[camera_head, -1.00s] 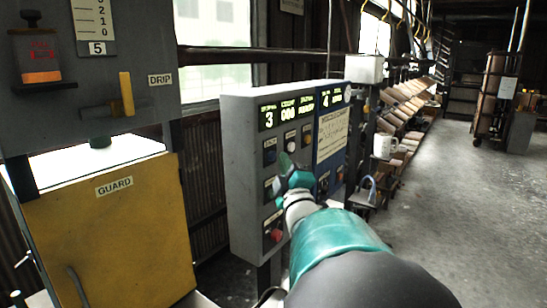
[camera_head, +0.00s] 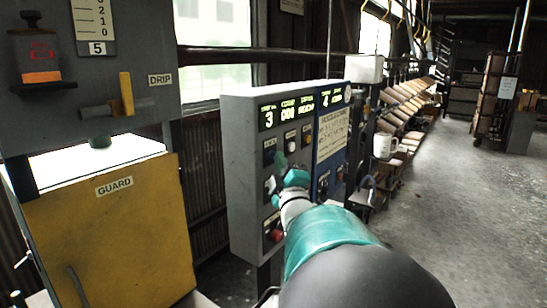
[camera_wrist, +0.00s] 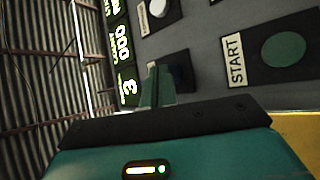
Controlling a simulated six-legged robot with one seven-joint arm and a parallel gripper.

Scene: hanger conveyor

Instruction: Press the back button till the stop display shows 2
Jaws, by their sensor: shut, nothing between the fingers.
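The grey control panel (camera_head: 240,180) stands ahead. Its stop display (camera_head: 268,118) reads 3, and the 3 also shows sideways in the wrist view (camera_wrist: 129,88). A dark blue button (camera_head: 269,157), seemingly the back button, sits below the display under a small label too blurred to read surely. In the wrist view a dark button (camera_wrist: 181,76) is partly hidden behind my fingers. My gripper (camera_head: 281,160) is shut and empty, its tips in front of the panel just right of the blue button. I cannot tell whether they touch the panel.
A white button (camera_head: 290,140) is up and right of the blue one. The green START button (camera_wrist: 284,50) and a red button (camera_head: 275,236) are lower. A blue panel (camera_head: 331,140) adjoins on the right. The yellow guard (camera_head: 110,235) is at left. The floor at right is open.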

